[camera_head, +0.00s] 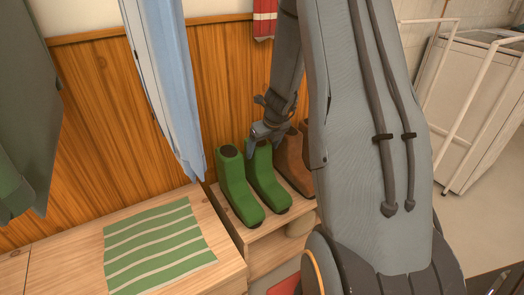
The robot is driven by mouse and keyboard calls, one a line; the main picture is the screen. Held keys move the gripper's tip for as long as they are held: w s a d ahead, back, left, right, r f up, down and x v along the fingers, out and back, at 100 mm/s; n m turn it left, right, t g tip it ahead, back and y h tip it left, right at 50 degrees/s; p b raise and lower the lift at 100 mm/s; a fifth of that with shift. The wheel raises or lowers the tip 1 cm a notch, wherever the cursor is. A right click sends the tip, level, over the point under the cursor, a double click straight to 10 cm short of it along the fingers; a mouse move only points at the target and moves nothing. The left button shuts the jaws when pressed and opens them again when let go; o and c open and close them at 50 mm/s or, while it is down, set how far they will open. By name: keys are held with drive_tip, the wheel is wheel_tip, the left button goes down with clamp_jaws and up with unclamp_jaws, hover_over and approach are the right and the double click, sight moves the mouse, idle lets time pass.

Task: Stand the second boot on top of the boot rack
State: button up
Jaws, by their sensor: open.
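Two green boots stand upright side by side on top of the wooden boot rack (277,226). The left green boot (235,188) shows whole, with its dark opening at the top. The right green boot (266,182) stands close beside it, toe toward the front. My gripper (265,140) is open at the top of the right green boot's shaft and partly covers it. I cannot tell whether its fingers touch the boot. My arm hides the right part of the rack.
Brown boots (294,165) stand on the rack just right of the green pair, partly hidden. A bench with a green striped mat (158,245) lies to the left. A blue cloth (165,85) and a dark garment (28,110) hang nearby. A white appliance (470,100) stands at right.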

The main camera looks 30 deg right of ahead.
drive_tip(key=p+v, duration=0.3)
drive_tip(key=v, duration=0.5)
drive_tip(key=shift+r, duration=0.2)
drive_tip(key=shift+s, duration=0.1)
